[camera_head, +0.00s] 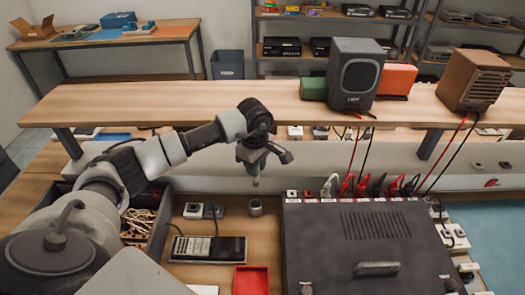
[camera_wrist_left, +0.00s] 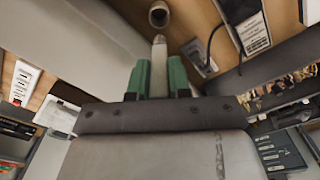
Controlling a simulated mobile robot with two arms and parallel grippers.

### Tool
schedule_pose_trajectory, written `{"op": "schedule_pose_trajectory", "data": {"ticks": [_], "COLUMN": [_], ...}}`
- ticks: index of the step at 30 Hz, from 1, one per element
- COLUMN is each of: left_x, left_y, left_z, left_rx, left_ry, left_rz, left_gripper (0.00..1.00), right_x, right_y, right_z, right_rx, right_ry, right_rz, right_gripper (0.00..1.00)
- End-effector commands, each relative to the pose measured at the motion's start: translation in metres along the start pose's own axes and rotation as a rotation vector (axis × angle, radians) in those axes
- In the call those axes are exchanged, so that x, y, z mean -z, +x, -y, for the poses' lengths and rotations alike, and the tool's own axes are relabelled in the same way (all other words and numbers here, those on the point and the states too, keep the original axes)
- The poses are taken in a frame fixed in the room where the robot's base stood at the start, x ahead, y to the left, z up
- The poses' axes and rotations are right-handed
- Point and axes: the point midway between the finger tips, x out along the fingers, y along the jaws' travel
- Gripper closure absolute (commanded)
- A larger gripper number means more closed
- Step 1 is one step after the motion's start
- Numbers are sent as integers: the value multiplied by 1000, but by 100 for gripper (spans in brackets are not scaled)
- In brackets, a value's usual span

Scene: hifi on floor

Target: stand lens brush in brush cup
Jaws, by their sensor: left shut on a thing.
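My left gripper (camera_head: 253,168) hangs above the bench and is shut on the lens brush. In the left wrist view, the gripper's green fingers (camera_wrist_left: 158,72) flank the pale brush (camera_wrist_left: 158,48), whose rounded end sticks out past them. In the head view, only a short pale end of the brush (camera_head: 256,182) shows below the fingers. The brush cup (camera_head: 255,207) is a small grey open cylinder on the wooden bench, just below the brush end. The wrist view shows the cup's round dark mouth (camera_wrist_left: 159,14) beyond the brush tip, apart from it. My right gripper is not in view.
A large dark hi-fi unit (camera_head: 370,250) with cables at its back stands to the right. A black meter (camera_head: 208,248), a red tray (camera_head: 251,281) and a box of loose parts (camera_head: 138,224) are near the cup. A raised shelf (camera_head: 230,103) with speakers runs behind.

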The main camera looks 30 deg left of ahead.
Motion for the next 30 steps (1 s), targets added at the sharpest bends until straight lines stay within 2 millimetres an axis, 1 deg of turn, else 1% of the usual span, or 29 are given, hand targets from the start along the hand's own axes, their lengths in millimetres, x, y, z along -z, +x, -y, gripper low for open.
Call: {"op": "schedule_pose_trajectory", "data": {"ticks": [1, 4, 7, 10, 16, 23, 30], "left_x": [4, 7, 8, 8, 8, 7, 6], "left_y": [-1, 0, 3, 8, 25, 49, 73], "left_z": [-2, -3, -3, -3, -2, -2, -2], "left_rx": [-3, -3, -3, -2, 0, 0, 0], "left_ry": [-25, -46, -49, -49, -46, -44, -42], "left_rz": [-1, -1, -2, -2, -3, -1, 0], "left_gripper": [100, 100, 100, 100, 100, 100, 100], "right_x": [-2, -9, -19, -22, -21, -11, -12], "right_y": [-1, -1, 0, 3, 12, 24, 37], "right_z": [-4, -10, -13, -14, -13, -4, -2], "right_rx": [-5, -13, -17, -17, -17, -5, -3], "right_ry": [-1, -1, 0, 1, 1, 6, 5], "right_rz": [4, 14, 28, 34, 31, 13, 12], "right_gripper": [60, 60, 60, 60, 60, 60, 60]}}
